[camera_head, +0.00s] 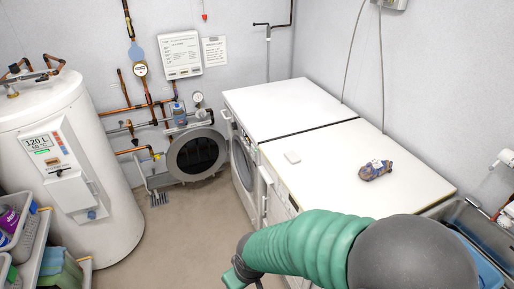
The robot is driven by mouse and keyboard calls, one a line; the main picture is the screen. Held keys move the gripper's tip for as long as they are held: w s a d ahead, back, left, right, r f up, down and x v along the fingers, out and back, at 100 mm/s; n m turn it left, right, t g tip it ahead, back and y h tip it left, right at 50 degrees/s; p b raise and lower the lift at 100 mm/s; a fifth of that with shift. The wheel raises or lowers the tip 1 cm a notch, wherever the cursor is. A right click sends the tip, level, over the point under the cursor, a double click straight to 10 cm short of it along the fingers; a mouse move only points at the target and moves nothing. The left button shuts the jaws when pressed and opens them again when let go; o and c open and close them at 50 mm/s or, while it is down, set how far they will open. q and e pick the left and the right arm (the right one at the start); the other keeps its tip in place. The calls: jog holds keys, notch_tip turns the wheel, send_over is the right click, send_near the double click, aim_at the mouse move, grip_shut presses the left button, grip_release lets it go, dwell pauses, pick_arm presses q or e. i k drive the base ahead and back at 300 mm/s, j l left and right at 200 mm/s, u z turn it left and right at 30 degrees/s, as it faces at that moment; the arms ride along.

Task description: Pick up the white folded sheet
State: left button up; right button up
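No clearly folded white sheet can be made out. My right arm, green and dark grey, comes in from the lower right and covers the machine's near front. Its end (246,274) is at the bottom edge, in front of the machine, apart from the white item. The fingers are not clear enough to tell open or shut. My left gripper is not in view.
A brown and purple packet (376,170) lies on the machine top. A metal basin (473,224) with a blue tub stands at the right. A water heater (75,160), a shelf with grey baskets (30,240) and an open round door (197,153) stand left. The floor between is clear.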

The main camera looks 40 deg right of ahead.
aim_at(291, 156)
jog(key=i+z, duration=0.25)
jog(key=i, duration=0.3)
jog(key=i+j+z, duration=0.2)
jog(key=i, duration=0.3)
jog(key=i+z, duration=0.25)
jog(key=i, duration=0.3)
jog(key=j, duration=0.05)
